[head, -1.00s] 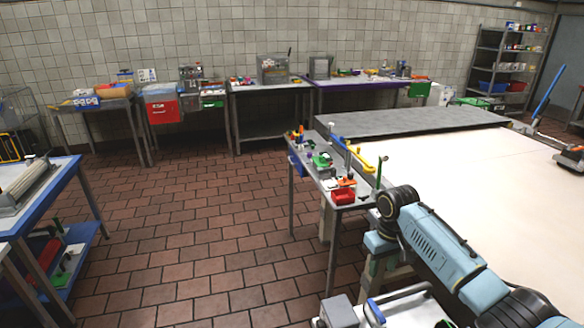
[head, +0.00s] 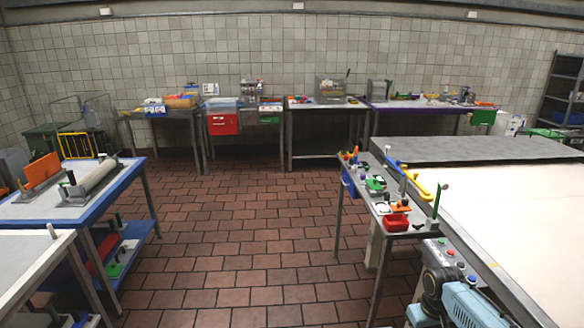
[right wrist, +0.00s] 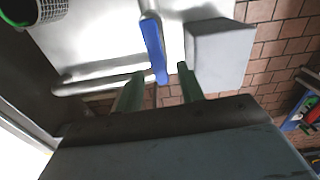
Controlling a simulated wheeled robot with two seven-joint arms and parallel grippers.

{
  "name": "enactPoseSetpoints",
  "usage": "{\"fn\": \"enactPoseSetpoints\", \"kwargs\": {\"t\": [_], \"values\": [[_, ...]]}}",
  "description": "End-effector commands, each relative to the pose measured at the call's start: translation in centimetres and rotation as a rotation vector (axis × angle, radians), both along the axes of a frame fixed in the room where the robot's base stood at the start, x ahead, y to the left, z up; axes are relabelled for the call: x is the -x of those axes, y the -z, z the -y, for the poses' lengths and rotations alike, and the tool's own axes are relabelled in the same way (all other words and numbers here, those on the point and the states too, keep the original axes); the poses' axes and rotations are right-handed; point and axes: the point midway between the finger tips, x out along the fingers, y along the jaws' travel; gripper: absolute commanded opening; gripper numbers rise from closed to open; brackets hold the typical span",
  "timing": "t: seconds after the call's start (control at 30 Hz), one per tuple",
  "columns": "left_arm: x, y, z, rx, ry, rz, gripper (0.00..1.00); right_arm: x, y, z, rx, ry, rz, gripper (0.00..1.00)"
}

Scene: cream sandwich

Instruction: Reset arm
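My right arm (head: 462,305) shows at the bottom right of the head view, light blue with a dark joint, and its gripper is below the picture there. In the right wrist view my right gripper (right wrist: 157,88) has two green fingers standing apart with nothing clearly held between them. A blue handle (right wrist: 152,45) on a metal bar lies beyond the fingertips, above a pale metal surface (right wrist: 100,45). A grey box (right wrist: 220,52) is just right of the fingers. My left gripper is in neither view.
A narrow side table (head: 398,234) with small coloured items stands close to my right arm, beside a large cream-topped table (head: 500,205). Blue-edged workbenches (head: 125,180) stand at left. Benches line the back wall. The brick floor (head: 240,230) in the middle is clear.

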Motion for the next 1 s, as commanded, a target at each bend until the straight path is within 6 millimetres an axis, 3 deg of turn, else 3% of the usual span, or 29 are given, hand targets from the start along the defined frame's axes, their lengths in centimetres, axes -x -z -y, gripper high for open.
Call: {"fn": "enactPoseSetpoints", "kwargs": {"t": [0.47,0.67,1.0], "values": [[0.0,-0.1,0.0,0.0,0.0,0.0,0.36,0.0,-0.3,0.0,0.0,-0.003,0.001,0.38],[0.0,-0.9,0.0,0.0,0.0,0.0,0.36,0.0,-2.8,0.0,0.0,-0.001,0.003,0.38],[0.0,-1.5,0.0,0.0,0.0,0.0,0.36,-0.1,-9.4,0.0,-0.001,-0.002,0.006,0.38]]}}
